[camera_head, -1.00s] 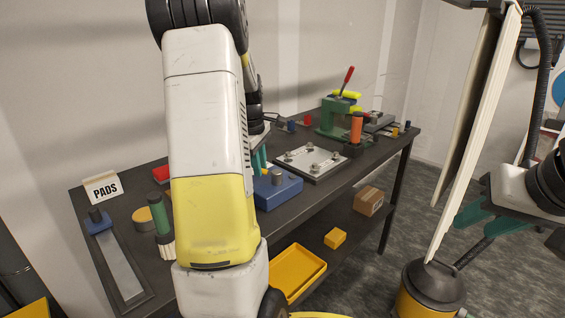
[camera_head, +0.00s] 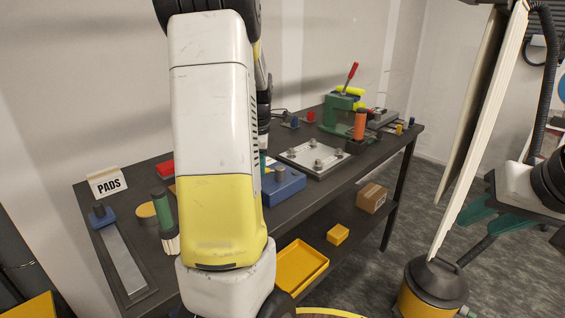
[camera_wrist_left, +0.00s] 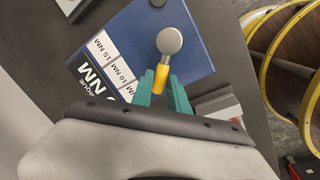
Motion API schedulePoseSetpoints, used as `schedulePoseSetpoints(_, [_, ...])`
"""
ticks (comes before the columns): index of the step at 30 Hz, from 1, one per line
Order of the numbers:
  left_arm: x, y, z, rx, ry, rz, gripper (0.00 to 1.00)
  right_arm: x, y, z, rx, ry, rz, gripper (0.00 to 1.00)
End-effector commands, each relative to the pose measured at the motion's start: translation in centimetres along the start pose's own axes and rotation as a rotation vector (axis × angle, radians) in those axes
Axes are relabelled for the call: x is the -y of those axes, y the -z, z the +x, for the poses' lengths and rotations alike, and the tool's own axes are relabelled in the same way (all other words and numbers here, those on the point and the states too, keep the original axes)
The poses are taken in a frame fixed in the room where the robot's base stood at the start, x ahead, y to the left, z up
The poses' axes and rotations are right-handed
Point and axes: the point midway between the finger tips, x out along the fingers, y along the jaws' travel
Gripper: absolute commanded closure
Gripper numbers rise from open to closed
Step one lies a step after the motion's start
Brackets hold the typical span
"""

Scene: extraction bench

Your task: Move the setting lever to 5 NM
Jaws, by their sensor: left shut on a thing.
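The blue torque box (camera_head: 287,190) sits on the bench, with a grey round post on top. In the left wrist view, the blue box (camera_wrist_left: 195,60) carries a silver round knob (camera_wrist_left: 169,40) and a yellow setting lever (camera_wrist_left: 160,78) beside it. White labels (camera_wrist_left: 110,58) read 15 NM and 10 NM; a third label is partly hidden by my gripper. My left gripper (camera_wrist_left: 161,88) has its teal fingers shut around the lever's yellow end. In the head view my forearm hides most of that gripper. My right gripper (camera_head: 485,217) is at the right, away from the bench; its jaw state is unclear.
A metal plate with knobs (camera_head: 314,158) and a green press with a red handle (camera_head: 340,110) stand further back. The PADS sign (camera_head: 107,183) and a green-handled brush (camera_head: 163,212) are at the left. A tall white panel (camera_head: 480,120) stands near my right arm.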

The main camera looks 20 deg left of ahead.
Motion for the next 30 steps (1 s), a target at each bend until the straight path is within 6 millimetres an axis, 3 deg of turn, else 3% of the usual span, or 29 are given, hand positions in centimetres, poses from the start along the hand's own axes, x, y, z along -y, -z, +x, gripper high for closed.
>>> schedulePoseSetpoints(7, [0.0,-0.1,-0.1,0.002,0.0,-0.004,1.0,0.0,0.0,0.0,0.0,0.0,0.0,0.64])
schedulePoseSetpoints(8, [0.0,-0.1,-0.1,0.002,0.0,-0.004,0.74,0.0,0.0,0.0,0.0,0.0,0.0,0.64])
schedulePoseSetpoints(10, [0.0,-0.1,-0.1,0.002,0.001,-0.003,0.6,0.0,0.0,0.0,0.0,0.0,0.0,0.64])
schedulePoseSetpoints(11, [0.0,-0.1,-0.1,0.002,0.001,-0.003,0.59,0.0,0.0,0.0,0.0,0.0,0.0,0.64])
schedulePoseSetpoints(21, [0.0,0.0,-0.4,0.002,0.0,-0.001,0.59,0.0,0.0,0.0,0.0,0.0,0.0,0.64])
schedulePoseSetpoints(30, [-0.1,-0.1,-5.1,0.003,-0.004,-0.001,0.59,0.0,0.0,0.0,0.0,0.0,0.0,0.64])
